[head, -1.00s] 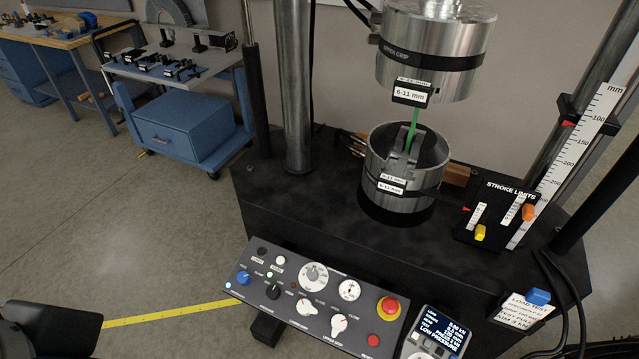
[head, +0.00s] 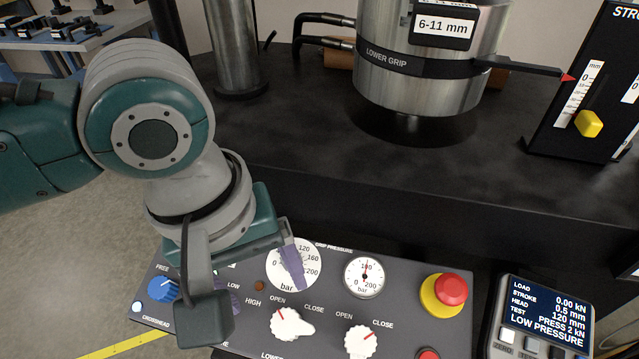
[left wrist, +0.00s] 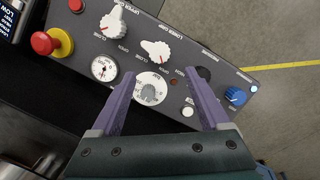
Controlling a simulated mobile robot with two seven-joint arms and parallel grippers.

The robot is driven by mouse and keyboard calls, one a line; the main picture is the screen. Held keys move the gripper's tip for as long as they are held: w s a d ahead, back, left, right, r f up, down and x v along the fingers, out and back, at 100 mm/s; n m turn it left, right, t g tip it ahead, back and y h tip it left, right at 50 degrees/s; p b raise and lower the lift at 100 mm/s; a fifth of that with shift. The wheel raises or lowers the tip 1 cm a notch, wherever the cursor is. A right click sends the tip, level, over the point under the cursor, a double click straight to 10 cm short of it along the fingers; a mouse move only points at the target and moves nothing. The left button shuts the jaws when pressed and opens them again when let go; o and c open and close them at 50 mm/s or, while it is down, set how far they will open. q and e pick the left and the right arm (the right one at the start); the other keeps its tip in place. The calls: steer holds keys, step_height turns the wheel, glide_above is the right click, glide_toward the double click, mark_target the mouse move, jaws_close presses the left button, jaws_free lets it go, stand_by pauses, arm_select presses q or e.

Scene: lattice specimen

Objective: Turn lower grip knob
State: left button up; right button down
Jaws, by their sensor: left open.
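The lower grip knob (head: 291,325) is a white knob with a red mark toward OPEN, on the sloped grey control panel (head: 215,335). In the left wrist view the knob (left wrist: 155,50) sits just beyond my fingertips. My left gripper (head: 262,283) is open and empty above the panel, with purple fingers. One finger covers part of the grip pressure dial (head: 290,262); the wrist view shows the fingertips (left wrist: 160,76) on either side of that dial. The fingers are apart from the knob. My gripper hides some controls at the panel's left. My right gripper is not in view.
The similar upper grip knob (head: 361,342) is close on the right, its red mark toward CLOSE. A red emergency button (head: 449,290) and a display reading LOW PRESSURE (head: 543,318) are farther right. The steel lower grip (head: 420,80) stands behind on the black machine table (head: 300,130).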

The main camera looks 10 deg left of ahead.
mark_target(284, 320)
arm_select(q)
steer(key=f+b, duration=0.1)
steer(key=f, duration=0.2)
steer(key=d+f+b, duration=0.1)
steer(key=f, duration=0.2)
steer(key=f+b, duration=0.1)
steer(key=f, duration=0.2)
steer(key=shift+w+d+f, duration=0.2)
steer(key=shift+w+f, duration=0.1)
steer(key=shift+f, duration=0.05)
steer(key=shift+c, duration=0.4)
jaws_close()
